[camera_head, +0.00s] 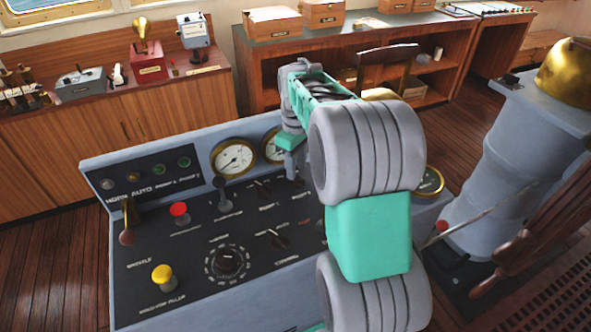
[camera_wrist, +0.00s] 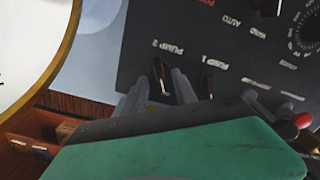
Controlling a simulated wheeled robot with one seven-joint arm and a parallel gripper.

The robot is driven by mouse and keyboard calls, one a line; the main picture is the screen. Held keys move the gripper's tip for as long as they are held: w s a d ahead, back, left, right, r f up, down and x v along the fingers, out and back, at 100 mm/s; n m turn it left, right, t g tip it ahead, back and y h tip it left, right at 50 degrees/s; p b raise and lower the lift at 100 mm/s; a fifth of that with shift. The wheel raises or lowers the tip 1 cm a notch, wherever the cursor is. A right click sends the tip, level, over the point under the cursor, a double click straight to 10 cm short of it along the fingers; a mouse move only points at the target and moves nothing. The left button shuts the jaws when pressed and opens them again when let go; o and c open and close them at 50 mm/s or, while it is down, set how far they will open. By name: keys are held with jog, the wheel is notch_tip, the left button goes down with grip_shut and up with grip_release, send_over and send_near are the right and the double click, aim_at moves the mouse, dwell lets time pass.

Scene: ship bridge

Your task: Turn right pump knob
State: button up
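The right pump knob (camera_wrist: 160,75), a small dark lever knob beside the PUMP 2 label, shows in the wrist view between the two grey fingertips of my gripper (camera_wrist: 160,88). The fingers are apart, one on each side of the knob, with no clear contact visible. The left pump knob (camera_wrist: 208,84), by the PUMP 1 label, is just outside the fingers; it also shows in the head view (camera_head: 262,187). In the head view my gripper (camera_head: 293,168) points down over the console's upper part, and my arm hides much of the right pump knob's area.
The console (camera_head: 150,235) carries a red button (camera_head: 180,212), a yellow button (camera_head: 163,276), a round dial (camera_head: 227,262), a black lever (camera_head: 221,190) and brass gauges (camera_head: 233,158) behind the knobs. A grey pedestal (camera_head: 510,160) stands at right.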

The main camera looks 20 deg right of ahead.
jog(key=shift+f, duration=1.45)
jog(key=shift+c, duration=0.4)
grip_shut()
